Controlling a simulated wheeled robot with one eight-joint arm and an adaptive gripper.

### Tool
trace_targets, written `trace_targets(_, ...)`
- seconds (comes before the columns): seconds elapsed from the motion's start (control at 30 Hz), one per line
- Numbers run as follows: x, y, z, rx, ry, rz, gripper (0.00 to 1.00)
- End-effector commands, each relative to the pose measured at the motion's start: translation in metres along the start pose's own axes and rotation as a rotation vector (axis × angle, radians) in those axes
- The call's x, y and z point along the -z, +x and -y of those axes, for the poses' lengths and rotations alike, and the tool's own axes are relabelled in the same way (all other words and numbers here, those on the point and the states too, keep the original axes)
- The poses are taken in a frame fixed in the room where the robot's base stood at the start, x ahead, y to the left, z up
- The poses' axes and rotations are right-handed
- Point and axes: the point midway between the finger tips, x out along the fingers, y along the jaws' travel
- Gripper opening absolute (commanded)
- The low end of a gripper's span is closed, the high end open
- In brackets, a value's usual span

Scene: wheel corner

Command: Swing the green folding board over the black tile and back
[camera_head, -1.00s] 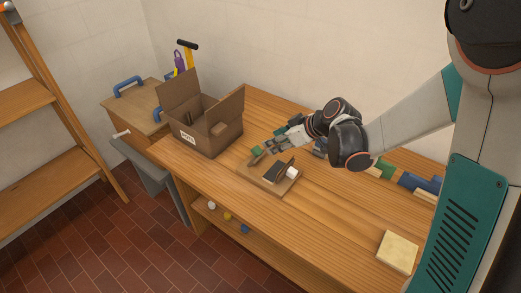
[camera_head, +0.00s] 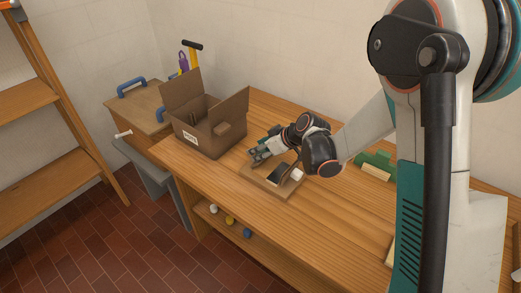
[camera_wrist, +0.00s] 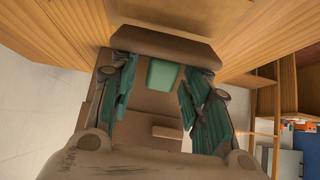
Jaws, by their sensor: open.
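A wooden base (camera_head: 257,182) lies on the bench in the head view, with a dark black tile (camera_head: 279,175) on its right part. My gripper (camera_head: 258,155) is over the left rear part of this base, with its fingers open and pointing left. In the wrist view, a small green panel (camera_wrist: 162,75) shows between the spread fingers of my gripper (camera_wrist: 158,88); it looks like the green folding board. I cannot tell whether the fingers touch it. In the head view, my gripper and wrist hide most of the board.
An open cardboard box (camera_head: 208,137) stands just behind and left of the base. A white block (camera_head: 297,174) is by the black tile. The bench front is clear.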

Motion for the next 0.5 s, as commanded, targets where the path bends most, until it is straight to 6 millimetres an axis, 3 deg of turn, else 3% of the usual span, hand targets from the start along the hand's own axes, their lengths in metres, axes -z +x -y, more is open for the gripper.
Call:
trace_targets(0.07, 0.0, -0.0002, 0.0, 0.0, 0.0, 0.0, 0.41)
trace_targets(0.23, -0.0001, -0.0003, -0.0001, 0.0, 0.0, 0.0, 0.03)
trace_targets(0.5, 0.0007, -0.0002, 0.0001, 0.001, 0.0, 0.008, 0.0)
